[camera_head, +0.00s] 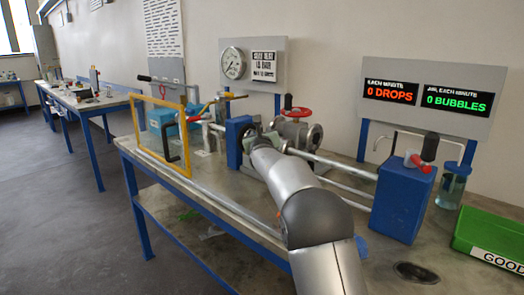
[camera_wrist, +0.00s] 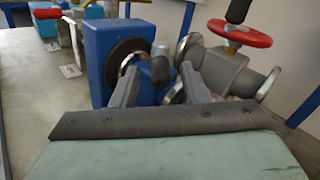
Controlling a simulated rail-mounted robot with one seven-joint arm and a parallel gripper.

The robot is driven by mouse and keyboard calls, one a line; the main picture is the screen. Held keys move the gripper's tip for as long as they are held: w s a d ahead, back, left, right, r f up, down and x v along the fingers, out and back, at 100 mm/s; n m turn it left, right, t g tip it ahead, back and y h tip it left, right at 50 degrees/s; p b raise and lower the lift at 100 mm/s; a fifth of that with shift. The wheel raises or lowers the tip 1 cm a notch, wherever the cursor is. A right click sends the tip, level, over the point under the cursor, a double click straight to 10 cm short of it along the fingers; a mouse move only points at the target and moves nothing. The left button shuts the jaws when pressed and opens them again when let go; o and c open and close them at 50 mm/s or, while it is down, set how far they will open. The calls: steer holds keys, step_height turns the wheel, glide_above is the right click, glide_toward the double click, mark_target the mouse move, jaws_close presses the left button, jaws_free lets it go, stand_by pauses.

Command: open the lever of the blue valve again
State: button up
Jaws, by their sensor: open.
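In the wrist view, my gripper (camera_wrist: 160,78) is open, with one finger on each side of a dark, rounded lever end (camera_wrist: 160,70). I cannot tell whether either finger touches it. A blue part that looks like the blue valve (camera_wrist: 147,95) shows low between the fingers, beside a metal flange. Most of its body is hidden by the fingers and my gripper's front edge. In the head view, my arm covers this spot, and neither the fingers nor the lever can be made out. The lever's angle is unclear.
A blue block (camera_wrist: 105,50) stands close left of my fingers. A red handwheel (camera_wrist: 240,34) on a grey valve is close on the right. Farther right are another blue block (camera_head: 403,200) and a green tray (camera_head: 490,238). The display (camera_head: 428,97) reads 0 drops, 0 bubbles.

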steer(key=s+b, duration=0.2)
steer(key=s, duration=1.1)
steer(key=shift+s+a, duration=0.25)
steer(key=shift+a, duration=0.05)
